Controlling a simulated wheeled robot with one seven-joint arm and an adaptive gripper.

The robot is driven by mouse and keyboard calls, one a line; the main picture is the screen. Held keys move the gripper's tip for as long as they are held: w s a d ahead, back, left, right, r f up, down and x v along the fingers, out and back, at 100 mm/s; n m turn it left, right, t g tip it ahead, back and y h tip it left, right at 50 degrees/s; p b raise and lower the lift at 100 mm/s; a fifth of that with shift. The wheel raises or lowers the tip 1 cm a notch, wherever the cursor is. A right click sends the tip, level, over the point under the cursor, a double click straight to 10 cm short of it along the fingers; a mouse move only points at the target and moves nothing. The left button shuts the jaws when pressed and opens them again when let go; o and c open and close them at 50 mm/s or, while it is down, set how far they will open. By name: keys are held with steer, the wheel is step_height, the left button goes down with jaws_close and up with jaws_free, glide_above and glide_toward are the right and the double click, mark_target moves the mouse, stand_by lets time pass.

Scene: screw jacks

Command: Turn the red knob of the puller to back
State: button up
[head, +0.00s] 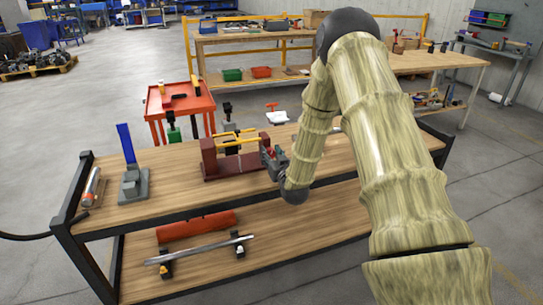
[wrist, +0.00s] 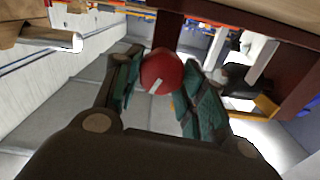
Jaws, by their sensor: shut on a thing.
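The puller (head: 208,160) stands on the wooden workbench in the head view, a dark red frame with yellow bars. Part of its dark red body (wrist: 298,82) also shows in the wrist view. The red knob (wrist: 161,72) is a round ball with a white line on its face, between the two teal-padded fingers of my gripper (wrist: 163,80). My gripper is shut on the knob, one finger on each side. In the head view my gripper (head: 272,160) is at the right end of the puller, and it hides the knob there or leaves it too small to tell.
On the workbench (head: 160,207), a grey jack with a blue lever (head: 132,172) stands left of the puller, and a silver cylinder (head: 93,187) lies at the left end. A red cart (head: 183,103) stands behind. The bench top between jack and puller is clear.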

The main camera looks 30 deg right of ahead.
steer(key=n, duration=0.4)
steer(key=shift+s+a+f+n+b, duration=0.1)
steer(key=shift+a+f+n+b, duration=0.05)
steer(key=shift+f+n+b, duration=0.2)
steer(key=n+b, duration=0.1)
steer(key=n, duration=0.4)
steer(key=shift+a+n, duration=0.1)
steer(key=shift+n, duration=0.15)
steer(key=n+b, duration=0.2)
steer(key=n, duration=0.2)
steer(key=shift+f, duration=0.2)
steer(key=n+b, duration=0.2)
steer(key=n, duration=0.3)
steer(key=shift+f, duration=0.1)
steer(key=n+b, duration=0.2)
steer(key=n, duration=0.2)
steer(key=shift+f+b, duration=0.1)
steer(key=shift+b, duration=0.25)
steer(key=n+b, duration=0.1)
steer(key=n, duration=0.3)
steer(key=shift+b, duration=0.4)
steer(key=n, duration=0.4)
steer(key=shift+d+n+b, duration=0.25)
steer(key=shift+n+b, duration=0.05)
steer(key=n, duration=0.4)
steer(key=shift+d+n, duration=0.1)
steer(key=shift+n, duration=0.3)
steer(key=shift+r, duration=0.2)
